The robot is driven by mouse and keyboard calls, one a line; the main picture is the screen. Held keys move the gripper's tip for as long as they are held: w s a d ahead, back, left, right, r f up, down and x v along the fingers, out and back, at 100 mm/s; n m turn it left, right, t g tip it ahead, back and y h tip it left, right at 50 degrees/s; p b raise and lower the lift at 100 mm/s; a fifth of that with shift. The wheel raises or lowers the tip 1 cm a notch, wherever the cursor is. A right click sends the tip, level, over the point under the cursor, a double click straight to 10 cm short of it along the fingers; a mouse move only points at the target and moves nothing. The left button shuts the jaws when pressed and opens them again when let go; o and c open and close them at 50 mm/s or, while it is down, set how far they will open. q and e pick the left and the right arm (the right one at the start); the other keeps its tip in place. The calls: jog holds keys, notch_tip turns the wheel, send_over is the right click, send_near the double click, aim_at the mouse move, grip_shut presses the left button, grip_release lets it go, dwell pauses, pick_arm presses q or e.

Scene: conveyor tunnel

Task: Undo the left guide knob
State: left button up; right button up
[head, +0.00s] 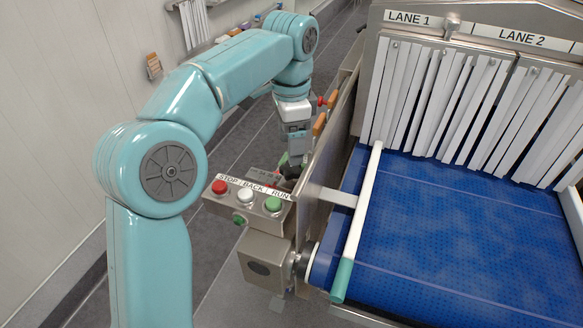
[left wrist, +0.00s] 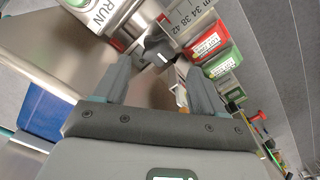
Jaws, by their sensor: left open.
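A dark knob (head: 289,171) sits beside the metal side wall of the conveyor, just past the button box; it looks like the left guide knob. In the left wrist view the dark knob (left wrist: 158,50) shows ahead of and between the fingertips, next to a number scale (left wrist: 185,18). My left gripper (head: 296,158) points down over the knob in the head view, which it partly hides. In the left wrist view my left gripper (left wrist: 153,66) is open, with a finger on each side of the knob's line; contact cannot be told. My right gripper is not in view.
A button box with red (head: 219,187), white (head: 245,195) and green (head: 273,204) buttons stands near the knob. The metal side wall (head: 322,150) and blue belt (head: 440,240) with a white guide rail (head: 357,220) lie right. Red and green tags (left wrist: 208,42) are close to the right finger.

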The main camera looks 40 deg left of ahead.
aim_at(289, 169)
pick_arm(q)
jog(key=f, duration=0.2)
jog(key=s+f, duration=0.1)
jog(key=f, duration=0.1)
jog(key=shift+d+f, duration=0.2)
jog(key=shift+f, duration=0.2)
jog(key=shift+w+a+f+b, duration=0.25)
jog(key=shift+w+f+b, duration=0.05)
jog(key=shift+w+f, duration=0.25)
jog(key=shift+s+d+r, duration=0.1)
jog(key=shift+s+r, duration=0.1)
jog(key=shift+s, duration=0.15)
jog(key=shift+s+d+r, duration=0.1)
jog(key=shift+s, duration=0.05)
jog(key=c, duration=0.4)
jog(key=shift+w+f, duration=0.2)
jog(key=c, duration=0.7)
jog(key=shift+o, duration=0.2)
